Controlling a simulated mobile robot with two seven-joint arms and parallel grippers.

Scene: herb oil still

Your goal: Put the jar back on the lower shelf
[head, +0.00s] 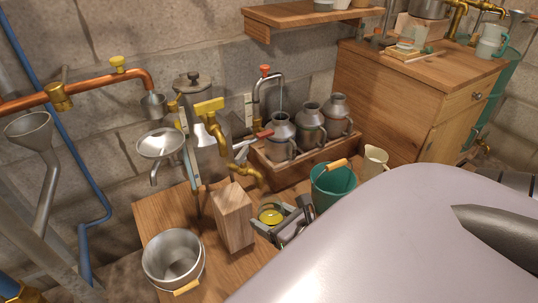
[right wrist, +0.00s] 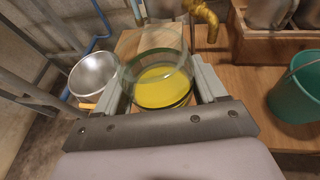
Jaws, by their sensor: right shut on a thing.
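A clear glass jar with yellow oil in it (right wrist: 162,88) is between the fingers of my right gripper (right wrist: 160,92). The gripper is shut on its sides, and the jar looks upright. In the head view the jar's yellow content (head: 270,215) shows at the gripper (head: 283,222), over the low wooden bench top (head: 165,215). I cannot tell whether the jar's base touches the wood. A wooden wall shelf (head: 290,16) with bowls is at the top; which shelf is the lower one is not clear. My left gripper is not in view.
A wooden block (head: 233,215) stands left of the gripper, with a metal bucket (head: 172,262) farther left. A teal bucket (head: 332,185) and a cream jug (head: 374,162) are to the right. Metal cans (head: 310,125) stand in a wooden crate behind. A brass tap (head: 235,150) hangs close by.

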